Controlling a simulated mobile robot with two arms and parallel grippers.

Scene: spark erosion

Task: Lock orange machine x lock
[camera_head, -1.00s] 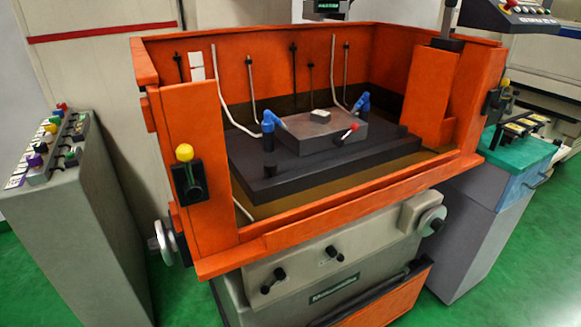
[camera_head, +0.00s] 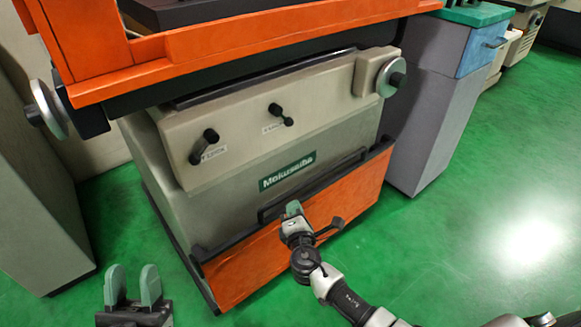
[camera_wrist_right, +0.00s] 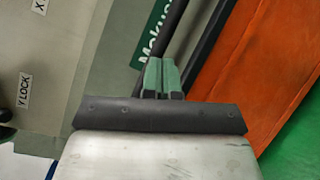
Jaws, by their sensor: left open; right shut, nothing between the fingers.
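The orange machine (camera_head: 240,50) fills the upper middle of the head view. Its beige front panel carries two black lever handles. The right one, the x lock (camera_head: 280,114), sits above a small white label. The left one, the y lock (camera_head: 203,146), also has a label. In the right wrist view the "Y LOCK" label (camera_wrist_right: 24,90) is readable, and an "X" label (camera_wrist_right: 40,5) is cut off at the top edge. My right gripper (camera_head: 293,208) is shut and empty, low before the machine's base, below the x lock. My left gripper (camera_head: 133,288) is open and empty at lower left.
A handwheel (camera_head: 375,77) sticks out on the right of the panel, another (camera_head: 47,110) on the left. An orange lower panel (camera_head: 300,238) and black bar lie behind my right gripper. A grey cabinet (camera_head: 440,110) stands to the right. Green floor (camera_head: 460,220) is open at right.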

